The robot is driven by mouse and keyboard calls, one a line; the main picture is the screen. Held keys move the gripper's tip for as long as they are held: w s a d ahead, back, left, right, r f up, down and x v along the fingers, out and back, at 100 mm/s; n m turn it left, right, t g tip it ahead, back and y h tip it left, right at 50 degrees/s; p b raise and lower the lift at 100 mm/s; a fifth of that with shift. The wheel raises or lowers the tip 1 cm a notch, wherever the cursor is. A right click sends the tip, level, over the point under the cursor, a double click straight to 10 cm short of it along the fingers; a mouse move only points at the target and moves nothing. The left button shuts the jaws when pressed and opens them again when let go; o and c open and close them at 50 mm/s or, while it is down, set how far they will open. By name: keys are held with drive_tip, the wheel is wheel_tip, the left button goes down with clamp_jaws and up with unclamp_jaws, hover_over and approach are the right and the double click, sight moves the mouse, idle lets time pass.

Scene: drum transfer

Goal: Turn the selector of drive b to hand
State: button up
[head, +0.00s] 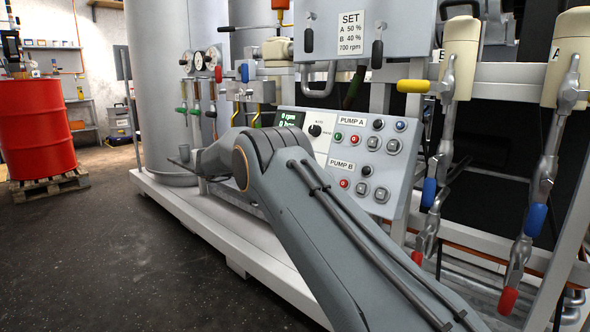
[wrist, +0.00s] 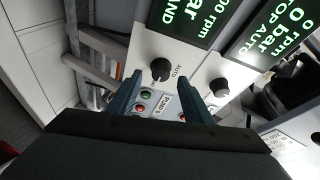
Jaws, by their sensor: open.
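The selector of drive B (wrist: 161,71) is a round black knob on the pale panel in the wrist view, with an AUTO label beside it. The green-lit display (wrist: 184,20) above it shows part of a word ending in "AND". My gripper (wrist: 160,78) is open, with its two teal fingers apart on either side of the knob in the picture. I cannot tell whether they touch it. A PUMP B label (wrist: 165,103) shows between the fingers. In the head view my arm hides this selector.
A second selector (wrist: 219,87) sits close to the right finger, under a display (wrist: 264,32) reading STOP AUTO. In the head view, buttons fill the control panel (head: 398,178). Valves with coloured handles (head: 535,219) hang to the right. A red drum (head: 38,125) stands on a pallet at left.

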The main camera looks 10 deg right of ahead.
drive_tip(key=shift+p+v, duration=0.4)
drive_tip(key=shift+v, duration=1.4)
